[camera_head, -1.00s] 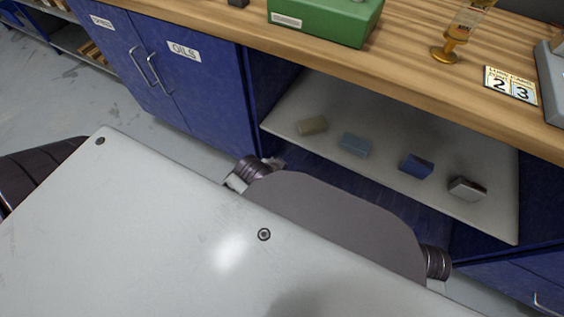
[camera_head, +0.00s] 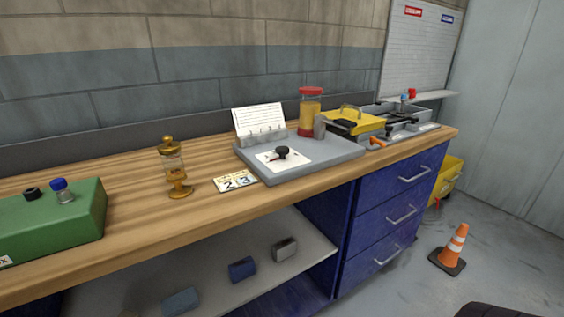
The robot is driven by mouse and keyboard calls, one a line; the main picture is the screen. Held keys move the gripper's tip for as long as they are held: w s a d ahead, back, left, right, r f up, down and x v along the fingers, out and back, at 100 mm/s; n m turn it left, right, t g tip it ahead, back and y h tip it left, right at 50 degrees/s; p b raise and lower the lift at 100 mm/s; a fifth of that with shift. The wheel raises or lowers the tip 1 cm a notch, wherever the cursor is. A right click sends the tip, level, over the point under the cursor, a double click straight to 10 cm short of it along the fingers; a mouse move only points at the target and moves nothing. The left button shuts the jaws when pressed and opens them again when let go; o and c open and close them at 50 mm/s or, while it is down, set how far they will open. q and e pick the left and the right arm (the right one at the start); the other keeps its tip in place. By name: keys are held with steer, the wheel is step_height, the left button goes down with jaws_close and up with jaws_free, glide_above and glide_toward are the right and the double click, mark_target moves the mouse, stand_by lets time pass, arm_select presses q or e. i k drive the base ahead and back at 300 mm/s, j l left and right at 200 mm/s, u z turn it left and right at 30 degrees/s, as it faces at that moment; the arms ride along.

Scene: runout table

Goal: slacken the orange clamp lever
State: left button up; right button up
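A small orange lever (camera_head: 377,144) sits at the front edge of a grey metal fixture (camera_head: 420,127) at the right end of the wooden workbench. It points toward the bench's front edge, and how tight it is cannot be told at this size. A yellow case with a handle (camera_head: 354,122) stands just left of the fixture, close behind the lever. Neither of my grippers is in view. A dark rounded part shows at the bottom right edge, and no fingers show on it.
A grey tray with a black knob (camera_head: 283,152), a red-capped jar (camera_head: 311,112), an amber oiler (camera_head: 174,168) and a green box (camera_head: 52,222) stand on the bench (camera_head: 130,200). Blue drawers (camera_head: 395,215) are below. A traffic cone (camera_head: 453,250) and yellow bin (camera_head: 446,180) stand on the floor.

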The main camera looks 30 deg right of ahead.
mark_target(372, 139)
steer(key=z, duration=1.75)
